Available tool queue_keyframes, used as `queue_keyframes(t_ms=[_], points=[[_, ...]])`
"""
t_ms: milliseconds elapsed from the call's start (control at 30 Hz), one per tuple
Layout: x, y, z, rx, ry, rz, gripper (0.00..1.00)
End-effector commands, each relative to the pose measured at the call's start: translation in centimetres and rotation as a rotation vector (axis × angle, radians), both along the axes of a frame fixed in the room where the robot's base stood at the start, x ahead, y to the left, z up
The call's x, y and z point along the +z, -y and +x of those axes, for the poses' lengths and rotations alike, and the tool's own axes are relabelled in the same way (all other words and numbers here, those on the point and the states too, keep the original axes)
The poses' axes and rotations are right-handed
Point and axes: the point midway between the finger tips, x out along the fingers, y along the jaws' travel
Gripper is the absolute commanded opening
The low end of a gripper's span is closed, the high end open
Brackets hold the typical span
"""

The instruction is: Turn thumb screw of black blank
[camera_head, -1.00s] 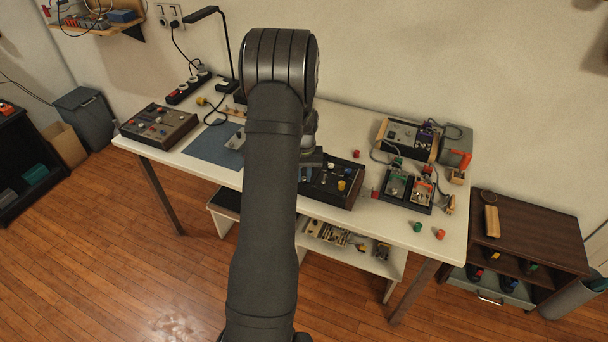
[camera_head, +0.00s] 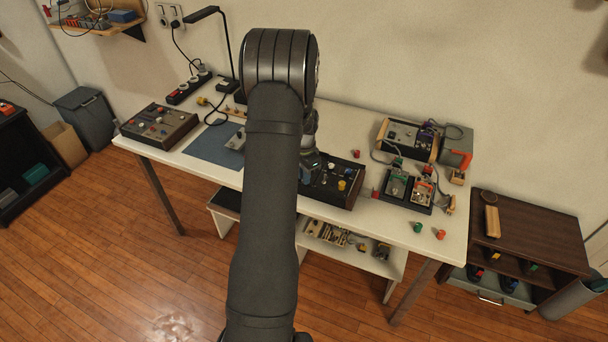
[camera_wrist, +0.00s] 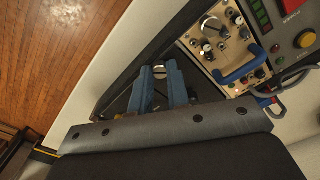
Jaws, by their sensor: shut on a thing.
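A dark case (camera_head: 345,198) with knobs stands on the white table, partly behind my arm in the head view. In the wrist view a plain black blank panel (camera_wrist: 122,98) lies in it beside a beige module (camera_wrist: 232,50). My gripper (camera_wrist: 160,76) is over the blank, its two blue fingers close together. They are shut on a small silvery thumb screw (camera_wrist: 160,70), of which only a bit shows between and beyond the fingertips. The rest of the screw is hidden by the fingers. In the head view my arm covers most of the gripper.
The beige module has knobs and a blue handle (camera_wrist: 243,69) close to the right of my fingers. Another control box (camera_head: 158,127) and a blue mat (camera_head: 210,147) are at the table's left. Pedal-like devices (camera_head: 405,187) with cables are at the right. The table's front edge is near.

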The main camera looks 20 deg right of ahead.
Motion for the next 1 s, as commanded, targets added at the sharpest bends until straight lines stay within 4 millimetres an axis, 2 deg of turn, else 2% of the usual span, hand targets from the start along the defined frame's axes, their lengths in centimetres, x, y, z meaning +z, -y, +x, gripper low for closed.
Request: queue_keyframes(t_ms=[400, 1000], points=[[0.0, -0.01, 0.04, -0.215, 0.0, 0.0, 0.0], [0.0, 0.0, 0.05, -0.255, 0.001, 0.0, 0.0]])
